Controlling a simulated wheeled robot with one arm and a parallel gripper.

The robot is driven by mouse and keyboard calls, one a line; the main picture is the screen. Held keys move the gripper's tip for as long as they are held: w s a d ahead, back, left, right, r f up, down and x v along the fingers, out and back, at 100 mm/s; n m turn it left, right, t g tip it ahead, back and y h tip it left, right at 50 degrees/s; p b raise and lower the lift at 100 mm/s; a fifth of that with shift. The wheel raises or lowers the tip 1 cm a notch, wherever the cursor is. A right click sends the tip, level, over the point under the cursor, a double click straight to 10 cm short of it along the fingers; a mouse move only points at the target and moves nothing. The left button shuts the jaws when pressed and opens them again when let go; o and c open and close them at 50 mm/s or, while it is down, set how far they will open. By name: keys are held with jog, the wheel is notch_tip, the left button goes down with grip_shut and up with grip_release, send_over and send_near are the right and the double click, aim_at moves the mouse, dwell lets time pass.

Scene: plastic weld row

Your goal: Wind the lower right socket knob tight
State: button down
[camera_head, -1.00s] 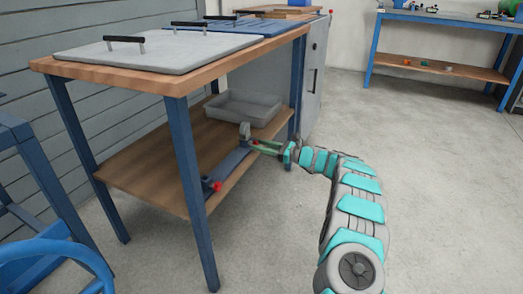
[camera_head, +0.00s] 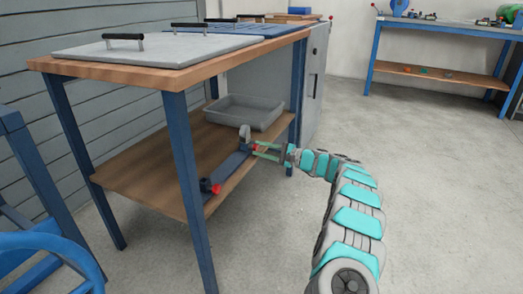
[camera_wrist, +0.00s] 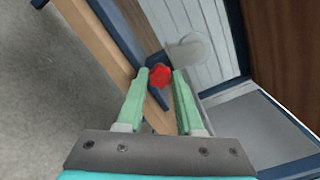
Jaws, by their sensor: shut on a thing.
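On the lower shelf (camera_head: 135,180) lies a dark blue bar fixture (camera_head: 228,170) with a grey upright piece (camera_head: 245,132) at its far end. A red star-shaped knob (camera_wrist: 160,76) sits at that far right end; in the head view it shows as a small red spot (camera_head: 255,146). My gripper (camera_head: 260,150) reaches in from the right. In the wrist view, its green fingers (camera_wrist: 160,78) are shut on the red knob, one on each side. A second red knob (camera_head: 216,189) is at the near end of the bar, apart from my gripper.
A grey tray (camera_head: 245,110) stands on the shelf behind the fixture. Blue table legs (camera_head: 190,190) flank the shelf, one close to my gripper's far side. The worktop (camera_head: 110,75) overhangs above. The floor to the right is open.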

jog(key=shift+a+n, duration=0.1)
jog(key=shift+n, duration=0.6)
jog(key=c, duration=0.6)
grip_release()
jog(key=shift+f, duration=0.1)
jog(key=shift+o, duration=0.2)
